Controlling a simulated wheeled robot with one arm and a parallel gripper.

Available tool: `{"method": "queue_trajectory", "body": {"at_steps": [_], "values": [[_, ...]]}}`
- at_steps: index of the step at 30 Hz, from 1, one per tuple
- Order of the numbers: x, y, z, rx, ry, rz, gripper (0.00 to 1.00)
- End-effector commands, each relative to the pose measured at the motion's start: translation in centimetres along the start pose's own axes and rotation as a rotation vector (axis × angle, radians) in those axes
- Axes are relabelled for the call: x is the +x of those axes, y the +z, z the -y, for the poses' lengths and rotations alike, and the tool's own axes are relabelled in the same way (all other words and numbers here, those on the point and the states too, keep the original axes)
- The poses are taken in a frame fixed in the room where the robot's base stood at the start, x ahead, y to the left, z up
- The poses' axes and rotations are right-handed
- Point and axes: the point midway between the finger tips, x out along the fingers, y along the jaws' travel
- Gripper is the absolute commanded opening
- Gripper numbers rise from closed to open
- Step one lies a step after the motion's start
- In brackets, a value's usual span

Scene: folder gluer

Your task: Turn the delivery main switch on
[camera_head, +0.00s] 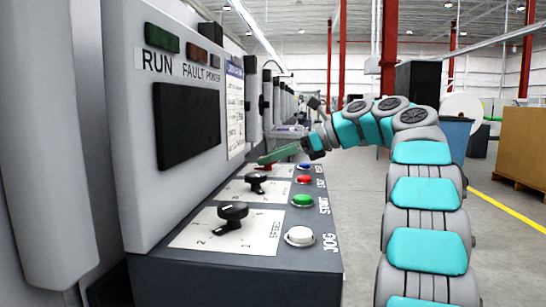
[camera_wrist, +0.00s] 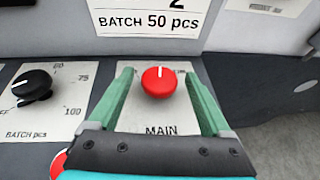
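The delivery main switch is a red round knob (camera_wrist: 159,84) on a pale plate lettered MAIN in the wrist view. Its short white mark points up in the picture. My gripper (camera_wrist: 158,74) is open, with one green finger on each side of the knob and gaps between. The fingers hide parts of the plate's side markings. In the head view my gripper (camera_head: 276,156) is low over the far end of the sloped control panel. The main switch is not clearly visible there, behind the gripper.
A black batch knob (camera_wrist: 34,85) is left of the switch. Nearer on the panel are black knobs, one a speed knob (camera_head: 231,214), and red (camera_head: 304,180), green (camera_head: 303,201) and white (camera_head: 300,236) buttons. The upright machine housing (camera_head: 128,130) borders the panel's left side.

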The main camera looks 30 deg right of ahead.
Motion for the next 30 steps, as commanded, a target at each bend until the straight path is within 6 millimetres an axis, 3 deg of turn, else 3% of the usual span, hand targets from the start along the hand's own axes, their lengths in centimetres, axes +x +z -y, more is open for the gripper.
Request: {"method": "queue_trajectory", "body": {"at_steps": [2,21,30], "values": [[0.01,0.00,-0.01,0.000,0.000,0.000,0.72],[0.01,0.01,-0.01,-0.001,0.000,0.000,0.01],[0.08,0.13,-0.13,0.005,-0.019,0.000,0.01]]}}
